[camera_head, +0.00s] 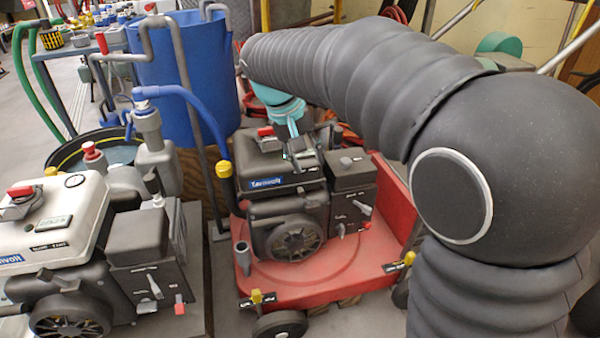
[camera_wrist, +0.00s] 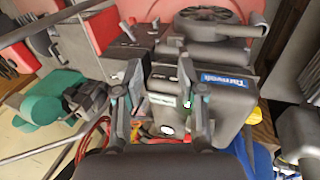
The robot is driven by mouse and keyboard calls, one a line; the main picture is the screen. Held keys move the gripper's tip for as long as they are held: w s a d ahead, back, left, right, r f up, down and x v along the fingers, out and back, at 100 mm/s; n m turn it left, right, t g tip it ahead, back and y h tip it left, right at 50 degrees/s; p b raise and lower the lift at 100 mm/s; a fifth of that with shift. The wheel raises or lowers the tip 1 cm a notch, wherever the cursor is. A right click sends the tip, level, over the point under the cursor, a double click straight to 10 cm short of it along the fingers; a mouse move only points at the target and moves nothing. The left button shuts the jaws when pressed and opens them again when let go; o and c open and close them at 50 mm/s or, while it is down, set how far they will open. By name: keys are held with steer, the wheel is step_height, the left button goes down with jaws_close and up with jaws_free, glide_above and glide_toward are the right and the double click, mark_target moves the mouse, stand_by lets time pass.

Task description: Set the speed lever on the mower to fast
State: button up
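The mower (camera_head: 262,287) has a red deck and a dark engine with a blue label. It stands in the middle of the head view, and its red deck (camera_wrist: 100,27) is at the top of the wrist view. A pale lever (camera_head: 362,208) and a smaller pale lever (camera_head: 341,230) are on its dark side panel; I cannot tell which is the speed lever or read its setting. My gripper (camera_head: 303,157) is above the engine, apart from these levers. In the wrist view my gripper (camera_wrist: 160,74) has its fingers spread, with nothing visibly held.
A white-topped engine (camera_head: 75,205) stands at the left, close to the mower. A blue barrel (camera_head: 185,75) and grey pipes stand behind. Grey floor shows in front.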

steer(key=h+p, duration=0.1)
steer(key=h, duration=0.1)
glide_toward(300, 189)
steer(key=b+x, duration=0.1)
steer(key=x, duration=0.8)
steer(key=shift+d+f+b, duration=0.1)
steer(key=shift+f+b, duration=0.15)
steer(key=shift+b, duration=0.15)
jaws_close()
